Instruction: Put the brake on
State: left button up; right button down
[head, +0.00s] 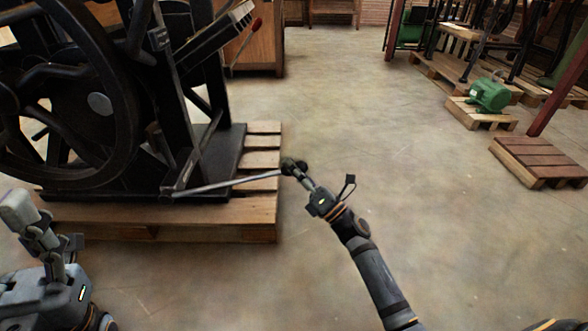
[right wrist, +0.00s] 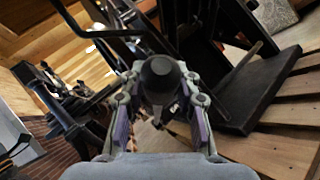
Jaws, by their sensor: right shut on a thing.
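The large black press (head: 95,105) stands on a wooden pallet at the left in the head view. A long thin grey lever (head: 225,185) sticks out from its base, low and nearly level, rising slightly to the right. My right gripper (head: 293,167) is shut on the lever's outer end, beyond the pallet's edge. In the right wrist view a round black knob (right wrist: 160,72) sits between the two fingers of my right gripper (right wrist: 160,95). My left gripper (head: 22,212) is at the lower left, in front of the pallet and apart from the lever; its jaw opening is unclear.
The wooden pallet (head: 200,222) juts out under the press. A second lever with a red knob (head: 257,24) rises higher on the press. A green motor (head: 489,95) sits on a small pallet at the right. The concrete floor (head: 390,140) between is clear.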

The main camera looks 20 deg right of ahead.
jog(key=shift+f, duration=0.45)
jog(key=c, duration=0.9)
grip_release()
jog(key=shift+d, duration=0.2)
jog(key=shift+c, duration=0.2)
jog(key=shift+r, duration=0.1)
jog(key=shift+s, duration=0.15)
jog(key=v, duration=1.1)
jog(key=shift+s+d+f, duration=0.2)
jog(key=shift+s+f, duration=0.05)
jog(key=shift+s, duration=0.05)
